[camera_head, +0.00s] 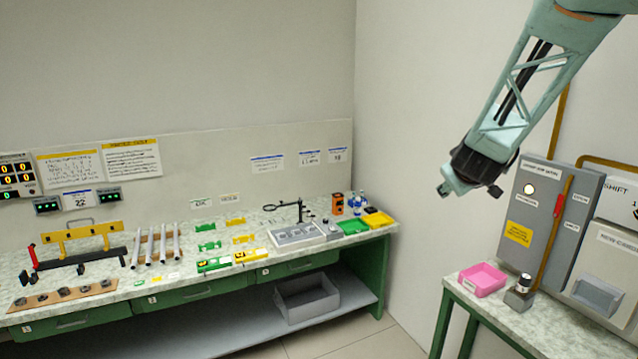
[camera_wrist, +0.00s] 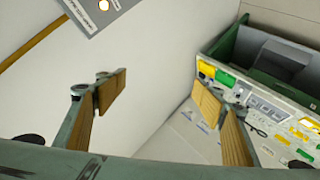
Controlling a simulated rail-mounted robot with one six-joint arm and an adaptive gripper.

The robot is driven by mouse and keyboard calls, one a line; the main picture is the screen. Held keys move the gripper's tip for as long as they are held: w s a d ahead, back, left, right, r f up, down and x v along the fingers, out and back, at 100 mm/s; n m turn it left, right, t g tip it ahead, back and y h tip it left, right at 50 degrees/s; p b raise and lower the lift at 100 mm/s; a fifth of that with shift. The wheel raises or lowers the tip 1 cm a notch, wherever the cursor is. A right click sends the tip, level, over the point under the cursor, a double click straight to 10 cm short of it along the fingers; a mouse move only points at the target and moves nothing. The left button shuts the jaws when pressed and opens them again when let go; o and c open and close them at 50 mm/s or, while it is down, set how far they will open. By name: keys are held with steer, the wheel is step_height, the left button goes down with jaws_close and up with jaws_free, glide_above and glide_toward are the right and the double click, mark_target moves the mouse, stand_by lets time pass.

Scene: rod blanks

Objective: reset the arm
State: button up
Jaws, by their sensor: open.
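My arm reaches down from the top right in the head view, a pale green lattice link ending in a dark wrist. My gripper (camera_head: 465,180) hangs in the air between the long bench and the right-hand table, in front of the bare wall. In the wrist view my gripper (camera_wrist: 168,100) shows two fingers with wood-coloured pads set wide apart. It is open, with nothing between the pads but wall behind. It touches nothing that I can see.
The air around my gripper is clear.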

steer(key=s+a+m+g+y+b, duration=0.1)
steer(key=s+a+g+y+b, duration=0.15)
steer(key=s+a, duration=0.8)
steer(key=s+a+g+y+b, duration=0.1)
steer(key=s+a+y, duration=0.2)
steer(key=s+a, duration=0.7)
steer(key=s+f+m+g+b, duration=0.1)
steer(key=s+f, duration=0.2)
steer(key=s, duration=1)
steer(key=s+f+m+g+b, duration=0.1)
steer(key=s+f+g+b, duration=0.1)
steer(key=s, duration=1.1)
steer(key=s+f+m+g+b, duration=0.1)
steer(key=s+f, duration=0.3)
steer(key=s, duration=1)
steer(key=shift+f+b, duration=0.3)
steer(key=shift+f, duration=0.05)
steer(key=shift+w+g+h, duration=0.1)
steer(key=shift+g+h, duration=0.15)
step_height(320, 180, up, 3)
steer(key=p, duration=0.3)
steer(key=shift+f, duration=0.15)
